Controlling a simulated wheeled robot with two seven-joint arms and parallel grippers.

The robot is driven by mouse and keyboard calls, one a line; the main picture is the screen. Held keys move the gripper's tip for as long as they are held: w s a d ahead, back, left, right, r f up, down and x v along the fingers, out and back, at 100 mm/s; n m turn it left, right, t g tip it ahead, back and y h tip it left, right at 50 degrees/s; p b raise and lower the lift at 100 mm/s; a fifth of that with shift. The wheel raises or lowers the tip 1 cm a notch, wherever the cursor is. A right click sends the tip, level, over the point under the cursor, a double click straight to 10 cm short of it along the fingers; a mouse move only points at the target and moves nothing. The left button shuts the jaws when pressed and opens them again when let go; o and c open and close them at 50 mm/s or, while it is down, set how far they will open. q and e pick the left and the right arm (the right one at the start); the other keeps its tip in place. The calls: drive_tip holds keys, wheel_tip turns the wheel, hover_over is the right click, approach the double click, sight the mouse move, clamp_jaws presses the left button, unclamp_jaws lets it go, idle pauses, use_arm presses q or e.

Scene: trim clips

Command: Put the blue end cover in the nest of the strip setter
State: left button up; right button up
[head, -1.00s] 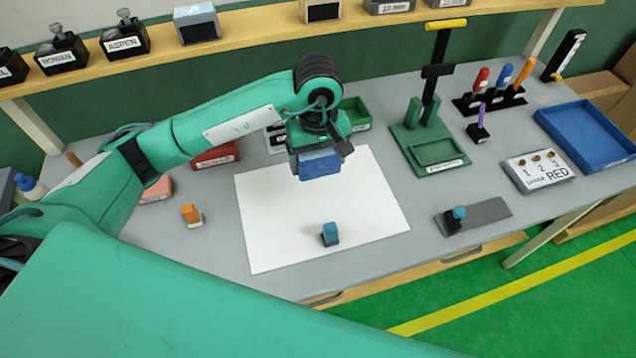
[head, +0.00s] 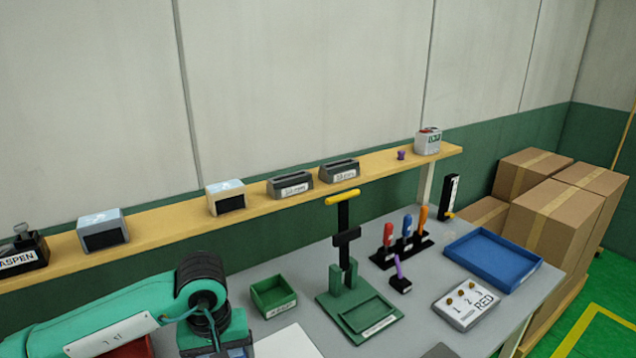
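My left gripper (head: 222,340) is at the bottom edge of the head view, its fingertips cut off by the frame. A sliver of a blue block, which looks like the blue end cover (head: 239,352), shows under it, held between the fingers as in the earlier frame. A green stand with a yellow-handled lever, which looks like the strip setter (head: 345,285), stands to the right. Its base has a shallow rectangular recess (head: 369,314), which looks empty. The held block is left of this stand and apart from it. My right gripper is out of view.
A green open box (head: 273,296) sits left of the stand. A rack of coloured-handled tools (head: 404,250), a purple-handled tool (head: 400,280), a numbered plate (head: 466,304) and a blue tray (head: 493,260) stand to the right. A wooden shelf (head: 160,220) runs behind.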

use_arm(q)
drive_tip(key=s+a+f+m, duration=0.1)
drive_tip(key=a+f+m, duration=0.1)
drive_tip(key=f, duration=0.1)
drive_tip(key=s+a+f+m, duration=0.1)
drive_tip(key=shift+s+a+f, duration=0.25)
drive_tip(key=shift+s+f, duration=0.1)
drive_tip(key=shift+f, duration=0.05)
